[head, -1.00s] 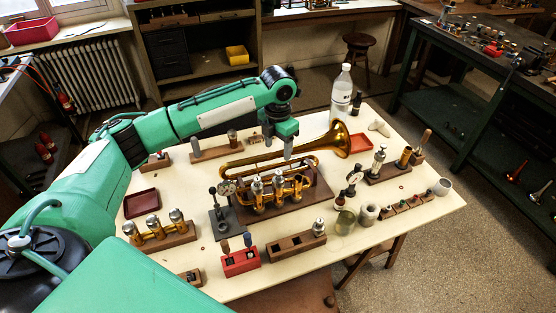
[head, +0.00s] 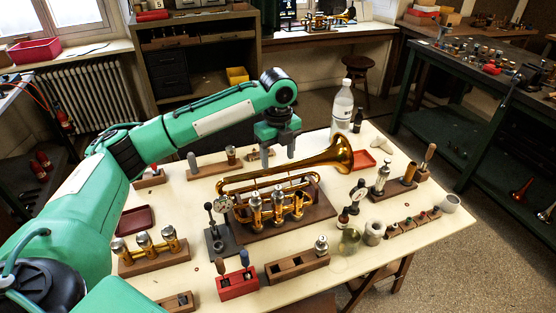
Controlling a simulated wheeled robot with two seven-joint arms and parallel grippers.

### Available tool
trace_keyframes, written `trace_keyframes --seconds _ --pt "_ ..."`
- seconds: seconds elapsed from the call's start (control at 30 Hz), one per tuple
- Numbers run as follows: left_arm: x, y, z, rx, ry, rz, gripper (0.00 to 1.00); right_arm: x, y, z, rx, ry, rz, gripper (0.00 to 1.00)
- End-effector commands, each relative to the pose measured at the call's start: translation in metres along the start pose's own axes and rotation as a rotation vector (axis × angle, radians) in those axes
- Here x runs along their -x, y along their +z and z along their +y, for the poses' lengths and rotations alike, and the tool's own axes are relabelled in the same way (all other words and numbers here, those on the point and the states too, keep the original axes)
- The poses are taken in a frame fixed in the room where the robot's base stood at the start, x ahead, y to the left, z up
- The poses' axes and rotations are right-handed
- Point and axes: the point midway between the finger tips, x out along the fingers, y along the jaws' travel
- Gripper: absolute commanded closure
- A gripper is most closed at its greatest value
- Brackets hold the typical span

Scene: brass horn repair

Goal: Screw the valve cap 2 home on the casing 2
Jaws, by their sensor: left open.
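The brass horn (head: 330,160) lies on a dark wooden cradle (head: 318,212) in the middle of the table, its bell to the right. Its valve casings stand upright in a row with silvery tops; the middle one, likely casing 2 (head: 277,205), shows between its neighbours. I cannot tell for sure which silvery top is valve cap 2, or how far it is seated. My left gripper (head: 278,156) hangs above the horn, pointing down, its two fingers apart with nothing visible between them. It is clear of the casings. My right gripper is out of view.
A wooden block (head: 285,271) with square holes and a silvery part stands in front. A red tool holder (head: 238,286), a dial-gauge stand (head: 218,238) and a valve rack (head: 155,262) are nearby. A clear bottle (head: 342,108) stands at the back right.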

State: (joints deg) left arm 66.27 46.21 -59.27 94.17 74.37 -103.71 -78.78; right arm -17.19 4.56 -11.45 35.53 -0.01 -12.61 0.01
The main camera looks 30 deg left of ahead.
Motion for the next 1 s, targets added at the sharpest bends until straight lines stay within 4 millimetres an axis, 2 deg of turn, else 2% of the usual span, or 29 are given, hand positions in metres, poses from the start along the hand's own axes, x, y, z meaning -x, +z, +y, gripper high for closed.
trace_keyframes --seconds 0.13,0.37,0.47,0.8,1.0 --pt "-0.001 0.000 0.001 0.133 0.000 0.000 0.38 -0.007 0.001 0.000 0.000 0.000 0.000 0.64" --pt "-0.008 0.000 0.001 0.185 0.002 0.000 0.38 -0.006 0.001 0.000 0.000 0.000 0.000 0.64" --pt "-0.021 0.000 0.001 0.184 0.004 0.000 0.38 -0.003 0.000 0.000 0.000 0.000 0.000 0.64" --pt "-0.087 -0.001 0.002 0.182 0.004 0.000 0.38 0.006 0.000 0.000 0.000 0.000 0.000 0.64" --pt "-0.119 -0.001 0.001 0.181 0.003 0.000 0.38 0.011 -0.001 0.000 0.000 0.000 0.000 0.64"
